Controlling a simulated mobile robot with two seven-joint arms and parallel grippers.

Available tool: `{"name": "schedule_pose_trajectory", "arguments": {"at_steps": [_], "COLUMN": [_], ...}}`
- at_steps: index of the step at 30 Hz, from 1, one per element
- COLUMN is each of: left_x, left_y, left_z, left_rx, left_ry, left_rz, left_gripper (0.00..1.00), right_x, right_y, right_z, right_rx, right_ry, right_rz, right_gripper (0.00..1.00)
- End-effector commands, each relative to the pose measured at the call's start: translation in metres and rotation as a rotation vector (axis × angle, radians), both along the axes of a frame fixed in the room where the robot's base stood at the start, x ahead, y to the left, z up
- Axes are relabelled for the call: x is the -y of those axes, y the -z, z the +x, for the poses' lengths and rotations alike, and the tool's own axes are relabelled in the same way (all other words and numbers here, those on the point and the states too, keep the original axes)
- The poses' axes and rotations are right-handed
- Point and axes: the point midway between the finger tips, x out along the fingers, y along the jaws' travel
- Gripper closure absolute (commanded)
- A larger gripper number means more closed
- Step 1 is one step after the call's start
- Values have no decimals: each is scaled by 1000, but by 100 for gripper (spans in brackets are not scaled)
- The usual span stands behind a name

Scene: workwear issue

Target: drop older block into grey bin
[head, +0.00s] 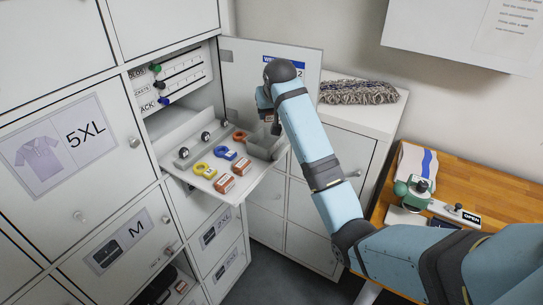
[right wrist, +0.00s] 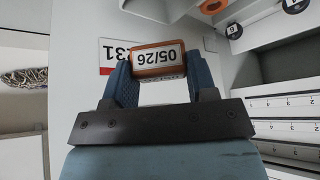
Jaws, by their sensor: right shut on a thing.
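My right gripper (right wrist: 158,75) is shut on an orange-brown block (right wrist: 158,58) with a white label that reads 05/26 upside down. In the head view the right gripper (head: 270,108) is above the right end of the pulled-out shelf, and its wrist partly hides the block. Two other orange-brown blocks with pale labels, a nearer one (head: 225,183) and a farther one (head: 240,166), lie on the shelf; their dates are too small to read. A grey open-topped bin (head: 262,151) seems to stand at the shelf's right end, below the gripper. My left gripper is not in view.
The shelf (head: 203,184) also holds a yellow ring (head: 203,169), a blue ring (head: 225,153), an orange ring (head: 240,136) and black round knobs. An open cabinet door (head: 240,75) stands behind. A wooden desk (head: 480,190) is at the right.

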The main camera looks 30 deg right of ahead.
Motion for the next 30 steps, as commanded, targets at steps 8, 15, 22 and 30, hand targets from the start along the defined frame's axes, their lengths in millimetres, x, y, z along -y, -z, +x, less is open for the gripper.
{"name": "schedule_pose_trajectory", "arguments": {"at_steps": [8,15,22,30], "left_x": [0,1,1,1], "left_y": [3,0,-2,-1], "left_z": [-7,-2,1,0], "left_rx": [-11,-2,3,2], "left_ry": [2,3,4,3], "left_rz": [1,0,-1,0], "left_gripper": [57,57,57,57], "right_x": [0,0,0,0], "right_y": [31,53,58,58], "right_z": [0,0,0,0], "right_rx": [-4,-3,-1,-1], "right_ry": [0,0,-1,0], "right_rz": [0,-1,0,0], "right_gripper": [70,70,70,25]}}
